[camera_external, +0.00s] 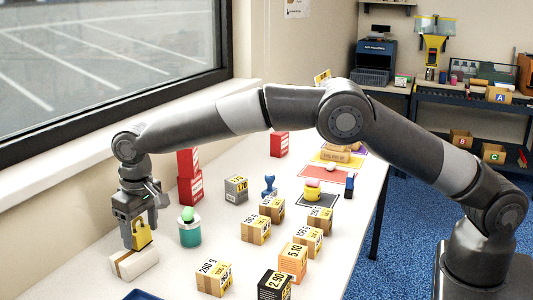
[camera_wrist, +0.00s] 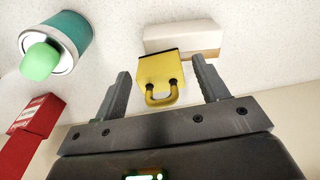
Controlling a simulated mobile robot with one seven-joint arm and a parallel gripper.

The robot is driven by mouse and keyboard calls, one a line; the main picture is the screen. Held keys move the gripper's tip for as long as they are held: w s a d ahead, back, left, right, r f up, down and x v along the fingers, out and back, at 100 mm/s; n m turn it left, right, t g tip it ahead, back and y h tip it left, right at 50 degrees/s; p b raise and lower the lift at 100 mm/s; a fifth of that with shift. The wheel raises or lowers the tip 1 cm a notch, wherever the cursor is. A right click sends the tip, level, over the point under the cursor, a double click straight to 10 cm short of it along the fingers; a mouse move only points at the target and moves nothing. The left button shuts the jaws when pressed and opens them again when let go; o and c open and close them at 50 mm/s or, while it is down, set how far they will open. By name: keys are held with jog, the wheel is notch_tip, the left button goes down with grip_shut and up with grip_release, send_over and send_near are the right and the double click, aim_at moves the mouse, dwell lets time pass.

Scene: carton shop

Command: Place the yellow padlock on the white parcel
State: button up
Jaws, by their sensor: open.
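The yellow padlock (camera_external: 141,236) is upright between the fingers of my gripper (camera_external: 139,226), at the left of the external view. In the wrist view, the padlock (camera_wrist: 158,69) has its shackle toward my gripper (camera_wrist: 163,88). The fingers are open, with a narrow gap on each side of the padlock. The white parcel (camera_external: 140,263) lies on the table, with a brown band around it. The parcel (camera_wrist: 178,37) also shows in the wrist view, and the padlock's lower end overlaps its edge there. Whether the padlock touches the parcel is hard to tell.
Several price-marked cartons (camera_external: 214,279) stand to the right. A window sill (camera_external: 80,205) runs along the left.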

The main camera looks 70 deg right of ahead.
notch_tip(320, 180, up, 10)
jog(key=s, duration=0.1)
jog(key=s+d+r+t, duration=0.1)
jog(key=s+d+r, duration=0.6)
jog(key=d+r, duration=0.5)
jog(key=s+d+r+t, duration=0.1)
jog(key=s+d+r, duration=0.2)
jog(key=s+d, duration=0.25)
jog(key=s+d+r, duration=0.3)
jog(key=s+d, duration=0.1)
jog(key=s, duration=0.3)
jog(key=s+d+f+t, duration=0.1)
jog(key=s+d+f, duration=0.1)
jog(key=s, duration=0.7)
jog(key=s+d+f, duration=0.3)
jog(key=s+f, duration=0.1)
jog(key=s, duration=0.5)
jog(key=s+d+f+t, duration=0.1)
jog(key=s+d+f, duration=0.2)
jog(key=s, duration=0.6)
jog(key=shift+s+d+f+t, duration=0.2)
jog(key=shift+s+d+t, duration=0.05)
jog(key=shift+s+t, duration=0.1)
